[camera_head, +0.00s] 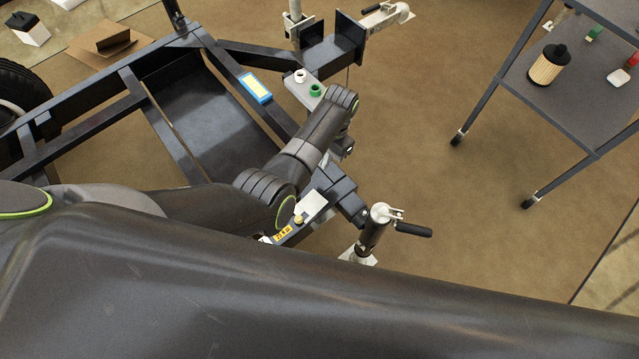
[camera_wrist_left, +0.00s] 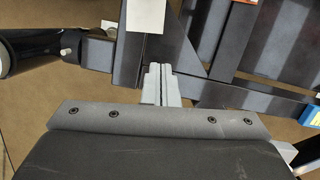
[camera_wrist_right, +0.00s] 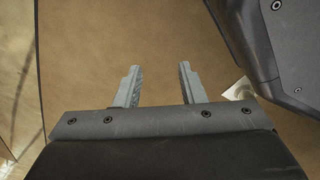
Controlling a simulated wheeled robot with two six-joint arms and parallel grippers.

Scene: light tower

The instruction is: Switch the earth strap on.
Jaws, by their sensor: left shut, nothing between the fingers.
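No part is clearly readable as the earth strap switch. On the dark trailer frame (camera_head: 175,140), a small panel with a white plate (camera_head: 313,205), a brass knob and a yellow label (camera_head: 284,233) sits below my left arm; the label is too small to read. Another plate carries a white knob (camera_head: 300,75) and a green knob (camera_head: 316,90). My left gripper (camera_wrist_left: 160,72) is shut and empty, its fingertips over a dark frame beam; in the head view it is mostly hidden behind its arm. My right gripper (camera_wrist_right: 159,68) is open and empty above the brown floor.
A jack with a black handle (camera_head: 413,230) stands at the frame's near corner. A blue and yellow block (camera_head: 256,87) lies on a beam. A wheeled shelf (camera_head: 570,110) with a filter (camera_head: 547,66) stands at right. My right arm covers the foreground. Floor between frame and shelf is clear.

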